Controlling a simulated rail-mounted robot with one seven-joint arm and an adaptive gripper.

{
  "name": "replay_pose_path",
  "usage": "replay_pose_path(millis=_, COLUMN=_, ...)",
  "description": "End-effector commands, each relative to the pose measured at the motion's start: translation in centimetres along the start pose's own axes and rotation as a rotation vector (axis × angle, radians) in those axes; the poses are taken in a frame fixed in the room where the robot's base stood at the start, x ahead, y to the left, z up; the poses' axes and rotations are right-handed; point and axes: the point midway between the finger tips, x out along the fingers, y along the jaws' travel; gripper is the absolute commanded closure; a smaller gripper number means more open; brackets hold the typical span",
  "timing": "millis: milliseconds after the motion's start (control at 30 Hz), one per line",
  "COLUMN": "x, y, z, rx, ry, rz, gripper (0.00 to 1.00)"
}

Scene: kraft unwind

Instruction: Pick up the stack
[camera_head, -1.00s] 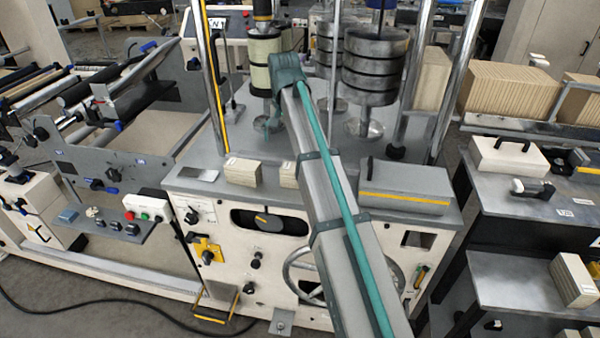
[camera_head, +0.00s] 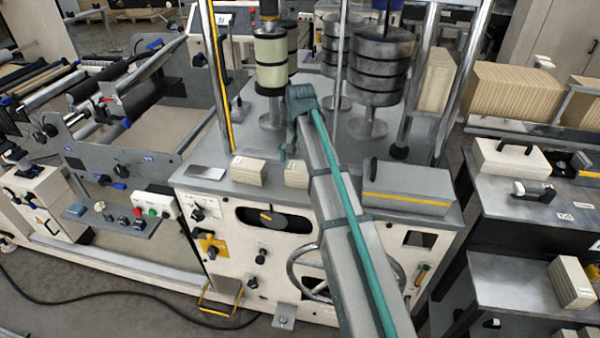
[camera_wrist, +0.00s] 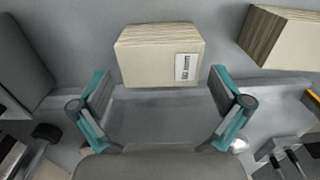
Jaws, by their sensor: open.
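Two pale paper stacks lie near the front edge of the grey machine top: a left stack (camera_head: 249,171) and a right stack (camera_head: 296,175). My gripper (camera_head: 286,152) hangs just behind the right stack in the head view, partly hidden by my arm. In the wrist view my gripper (camera_wrist: 160,77) is open and empty, its teal fingers spread wide. A stack with a white printed label (camera_wrist: 158,56) lies centred just beyond the fingertips, not between them. Another stack (camera_wrist: 284,38) shows at the upper right of that view.
A grey box with a yellow stripe (camera_head: 407,187) stands right of the stacks. A flat grey plate (camera_head: 206,173) lies to their left. Stacked metal cylinders (camera_head: 379,65), a pale-banded column (camera_head: 271,65) and upright posts stand behind, close to my arm.

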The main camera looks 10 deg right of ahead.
Motion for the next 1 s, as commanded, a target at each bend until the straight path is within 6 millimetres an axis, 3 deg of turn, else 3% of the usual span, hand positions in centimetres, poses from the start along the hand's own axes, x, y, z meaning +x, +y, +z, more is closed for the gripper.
replay_pose_path(millis=200, x=2.1, y=0.0, z=0.1, rx=0.000, ry=-0.001, rz=0.001, gripper=0.00)
replay_pose_path(millis=500, x=2.5, y=0.0, z=0.1, rx=0.000, ry=0.000, rz=0.000, gripper=0.00)
replay_pose_path(millis=800, x=2.5, y=0.0, z=0.1, rx=0.000, ry=0.000, rz=0.000, gripper=0.45)
replay_pose_path(millis=1000, x=2.5, y=0.0, z=0.1, rx=0.000, ry=0.000, rz=0.000, gripper=0.45)
